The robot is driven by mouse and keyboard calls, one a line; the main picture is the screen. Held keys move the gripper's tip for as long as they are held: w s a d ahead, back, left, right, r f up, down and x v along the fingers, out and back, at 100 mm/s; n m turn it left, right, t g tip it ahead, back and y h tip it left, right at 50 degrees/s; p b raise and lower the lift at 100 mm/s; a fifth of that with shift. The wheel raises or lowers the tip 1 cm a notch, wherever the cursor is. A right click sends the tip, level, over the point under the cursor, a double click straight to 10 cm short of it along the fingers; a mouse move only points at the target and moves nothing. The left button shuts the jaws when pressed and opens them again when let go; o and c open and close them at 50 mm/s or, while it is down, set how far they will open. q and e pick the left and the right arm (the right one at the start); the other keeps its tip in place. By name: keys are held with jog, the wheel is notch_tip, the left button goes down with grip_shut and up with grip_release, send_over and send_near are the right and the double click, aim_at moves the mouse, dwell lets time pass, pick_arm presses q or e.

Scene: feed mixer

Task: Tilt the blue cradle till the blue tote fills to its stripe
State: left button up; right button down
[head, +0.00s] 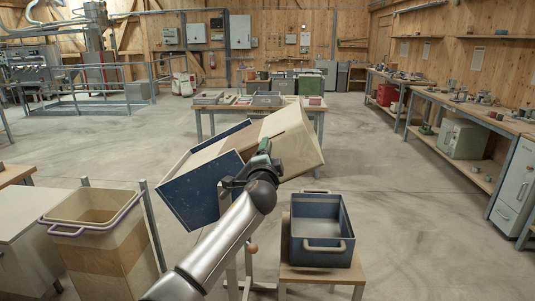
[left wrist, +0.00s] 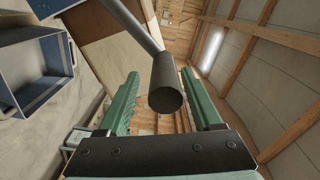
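The blue cradle (head: 190,192) stands in the middle of the head view, tilted to the right. It carries a cream bin (head: 297,140) whose right end hangs above and behind the blue tote. The blue tote (head: 322,256) sits on a low wooden stand. Its inside looks bare in the part I see; I cannot make out a stripe or any flow. My left gripper (head: 262,158) is at the cradle's near side. In the left wrist view its green fingers (left wrist: 163,105) are apart, with a dark round handle (left wrist: 166,85) between them and gaps on both sides. My right gripper is out of view.
A cream tub (head: 110,250) with a purple rim stands at the left, beside a grey cabinet (head: 28,240). The tote's small stand (head: 300,273) is close to the cradle's legs. A table (head: 210,110) stands behind the cradle. The floor at right is clear up to the workbench.

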pick_arm(q)
jog(key=shift+a+r, duration=0.1)
jog(key=shift+a, duration=0.05)
jog(key=shift+s, duration=0.1)
jog(key=shift+s+a, duration=0.1)
jog(key=shift+s, duration=0.8)
jog(key=s, duration=1)
jog(key=shift+s, duration=0.25)
jog(key=shift+a, duration=0.1)
